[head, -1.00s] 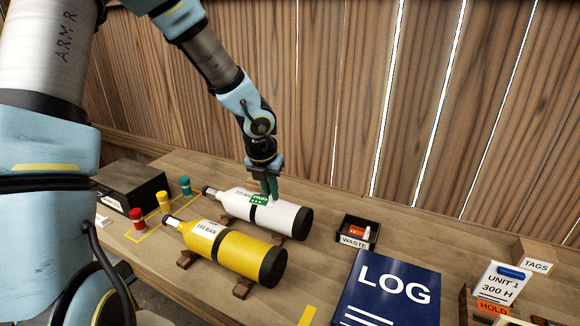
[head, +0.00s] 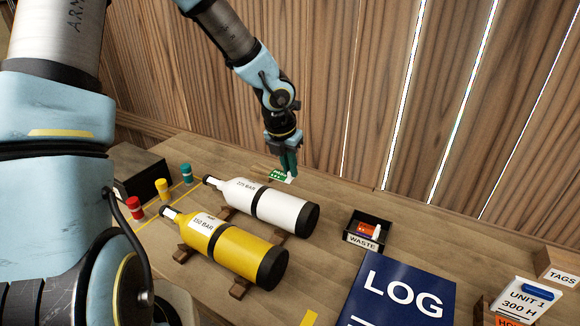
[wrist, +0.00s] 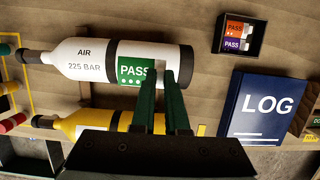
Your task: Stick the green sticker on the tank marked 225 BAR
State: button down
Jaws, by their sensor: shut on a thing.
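The white tank (head: 282,208) lies on wooden supports on the bench. Its label reads AIR 225 BAR in the wrist view (wrist: 85,58). My gripper (head: 289,178) is shut on the green PASS sticker (head: 277,175), by a pale tab at its right edge. In the head view the sticker shows beyond the tank's far side, apart from its outline. In the wrist view the sticker (wrist: 135,70) overlaps the tank just right of its black band. My fingers (wrist: 164,76) cover part of the tank there; the sticker's height above it is hard to tell.
A yellow tank (head: 236,248) lies parallel in front. A black WASTE tray (head: 366,242) with an orange and a purple sticker stands right, near the blue LOG book (head: 398,290). Red, yellow and teal small cylinders stand left. The bench behind the white tank is clear.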

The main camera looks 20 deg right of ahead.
aim_at(289, 181)
jog(key=shift+f+b, duration=1.95)
jog(key=shift+f, duration=1.1)
jog(key=shift+p, duration=0.55)
jog(key=shift+f+b, duration=0.5)
jog(key=shift+f, duration=0.2)
jog(key=c, duration=0.8)
grip_release()
jog(key=shift+c, duration=0.2)
